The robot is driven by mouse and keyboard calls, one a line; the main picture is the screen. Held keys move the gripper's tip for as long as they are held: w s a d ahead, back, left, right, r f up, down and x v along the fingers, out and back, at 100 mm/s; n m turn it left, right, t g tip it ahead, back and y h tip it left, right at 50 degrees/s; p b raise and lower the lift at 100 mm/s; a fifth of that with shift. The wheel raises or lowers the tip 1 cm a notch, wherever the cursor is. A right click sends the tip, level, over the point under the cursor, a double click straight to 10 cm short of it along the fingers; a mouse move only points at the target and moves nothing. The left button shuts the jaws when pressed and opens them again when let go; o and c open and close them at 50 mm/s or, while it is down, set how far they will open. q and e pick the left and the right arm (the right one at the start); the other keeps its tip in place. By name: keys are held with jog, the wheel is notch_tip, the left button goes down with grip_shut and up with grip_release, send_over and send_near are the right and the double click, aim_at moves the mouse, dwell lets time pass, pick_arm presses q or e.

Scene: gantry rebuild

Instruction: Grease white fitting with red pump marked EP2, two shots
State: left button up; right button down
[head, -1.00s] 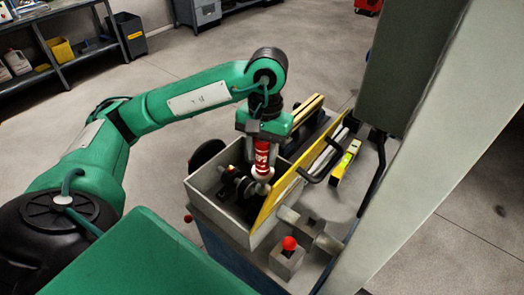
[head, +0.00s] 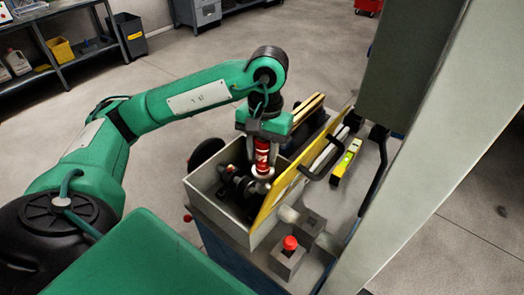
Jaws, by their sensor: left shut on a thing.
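My left gripper (head: 263,148) is shut on a red pump (head: 262,160) with white lettering that is too small to read now. It holds the pump upright over a grey open-topped box (head: 227,213) on a cart. The pump's pale lower end is inside or just above the box, beside dark parts (head: 238,186). I cannot make out a white fitting, and cannot tell whether the pump touches anything. My right gripper is not in view.
A yellow panel (head: 284,192) stands along the box's right side. A red-topped block (head: 289,247), a black handle and a yellow level (head: 346,163) sit on the cart. A grey post (head: 430,150) blocks the right. Open floor lies behind.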

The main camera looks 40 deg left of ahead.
aim_at(261, 139)
pick_arm(q)
jog(key=shift+r, duration=0.3)
jog(key=shift+r+p, duration=1.9)
jog(key=shift+r, duration=1.2)
jog(key=shift+f, duration=0.1)
